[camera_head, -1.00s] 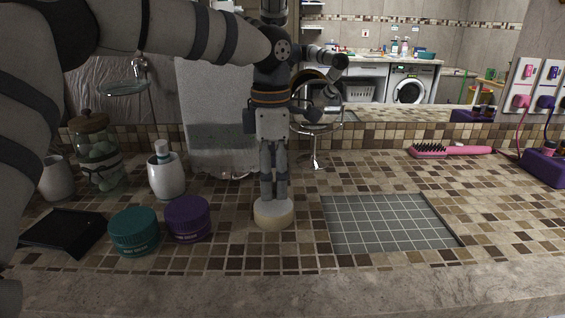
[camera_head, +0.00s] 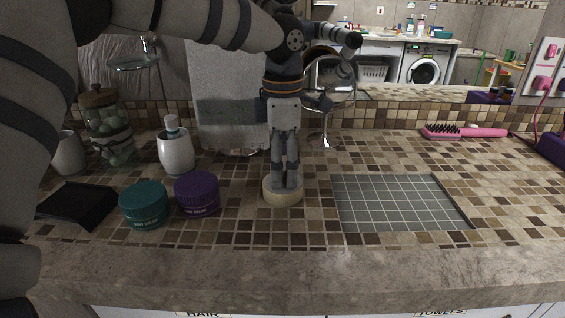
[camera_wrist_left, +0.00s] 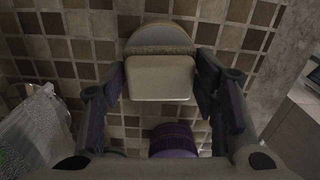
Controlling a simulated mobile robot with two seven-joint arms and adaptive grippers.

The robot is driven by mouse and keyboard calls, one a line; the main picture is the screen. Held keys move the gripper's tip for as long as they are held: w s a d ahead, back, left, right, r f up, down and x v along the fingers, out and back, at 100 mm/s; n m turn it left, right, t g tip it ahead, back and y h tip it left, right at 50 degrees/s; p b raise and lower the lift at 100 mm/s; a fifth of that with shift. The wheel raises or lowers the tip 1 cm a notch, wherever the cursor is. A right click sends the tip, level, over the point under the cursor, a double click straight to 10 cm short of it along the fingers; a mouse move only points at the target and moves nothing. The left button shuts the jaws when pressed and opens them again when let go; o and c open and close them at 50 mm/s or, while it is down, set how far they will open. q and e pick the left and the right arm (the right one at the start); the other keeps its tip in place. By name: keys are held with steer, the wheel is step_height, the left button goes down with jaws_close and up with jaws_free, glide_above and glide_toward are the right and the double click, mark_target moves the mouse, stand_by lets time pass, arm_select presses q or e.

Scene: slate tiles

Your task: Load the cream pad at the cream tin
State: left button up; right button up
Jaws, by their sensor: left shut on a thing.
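My left gripper (camera_head: 285,180) points straight down over the counter, shut on the cream pad (camera_head: 283,196). The pad is a round, pale disc at the fingertips. In the left wrist view it shows as a rounded edge behind a pale block (camera_wrist_left: 160,78) between the fingers. I cannot tell whether it touches the counter. Left of it stand a purple round tin (camera_head: 197,195) and a teal round tin (camera_head: 145,206). Their lettering is too small to read, so I cannot tell which is the cream tin. The purple one also shows in the left wrist view (camera_wrist_left: 172,138). My right gripper is not in view.
A black tray (camera_head: 78,206) lies at the left. A white bottle (camera_head: 175,150), a glass jar (camera_head: 108,135) and a cup stand behind. A grey gridded panel (camera_head: 400,203) lies right of the gripper. A pink brush (camera_head: 463,131) lies at the back right.

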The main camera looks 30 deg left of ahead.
mark_target(282, 162)
arm_select(q)
steer(key=shift+f, duration=0.65)
stand_by(1.3)
steer(key=shift+r, duration=0.1)
steer(key=shift+r+p, duration=0.3)
steer(key=shift+r, duration=3.2)
